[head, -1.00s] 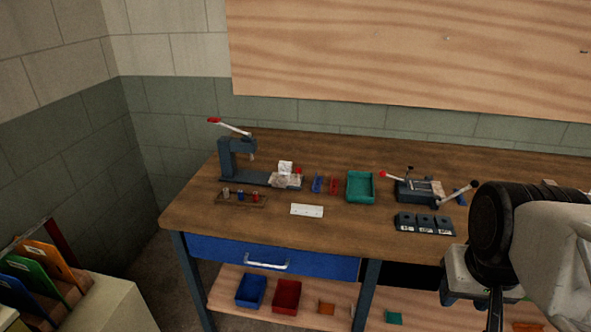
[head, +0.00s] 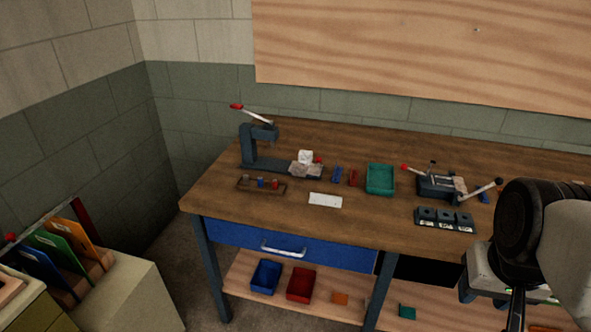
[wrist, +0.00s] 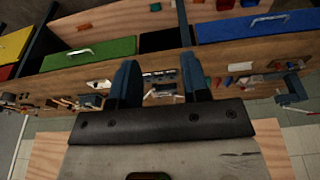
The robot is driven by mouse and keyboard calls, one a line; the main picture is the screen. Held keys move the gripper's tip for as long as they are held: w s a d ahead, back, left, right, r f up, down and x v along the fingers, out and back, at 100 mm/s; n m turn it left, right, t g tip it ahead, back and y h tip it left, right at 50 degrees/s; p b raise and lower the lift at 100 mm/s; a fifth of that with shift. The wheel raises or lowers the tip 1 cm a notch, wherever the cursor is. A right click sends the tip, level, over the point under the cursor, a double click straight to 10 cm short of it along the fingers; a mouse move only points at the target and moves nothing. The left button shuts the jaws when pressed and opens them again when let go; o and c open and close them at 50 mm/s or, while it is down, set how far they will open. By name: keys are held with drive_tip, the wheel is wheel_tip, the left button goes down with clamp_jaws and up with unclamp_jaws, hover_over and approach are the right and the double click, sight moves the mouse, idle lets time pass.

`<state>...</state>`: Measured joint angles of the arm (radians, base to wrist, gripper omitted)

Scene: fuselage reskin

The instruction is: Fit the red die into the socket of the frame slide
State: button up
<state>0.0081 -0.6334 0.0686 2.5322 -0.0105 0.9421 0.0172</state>
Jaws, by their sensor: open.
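A small wooden rack (head: 262,187) near the front left of the bench holds a few small parts. Its right-hand part is red and looks like the red die (head: 275,184). Behind it stands a dark lever press (head: 247,146) with a red-tipped handle. A pale slide-like plate (head: 305,171) lies at the right end of its base, with a white block (head: 306,157) by it. I cannot make out a socket. My gripper (wrist: 160,85) is open and empty in the wrist view, far from the rack. Its fingers are not clear in the head view.
A green tray (head: 381,179), blue and red small parts (head: 345,176), a white card (head: 325,200), a clamp fixture (head: 440,186) and a dark three-part block (head: 444,219) stand on the bench.

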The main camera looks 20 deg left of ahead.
idle(0.3)
drive_tip(key=shift+o, duration=1)
drive_tip(key=shift+w, duration=0.1)
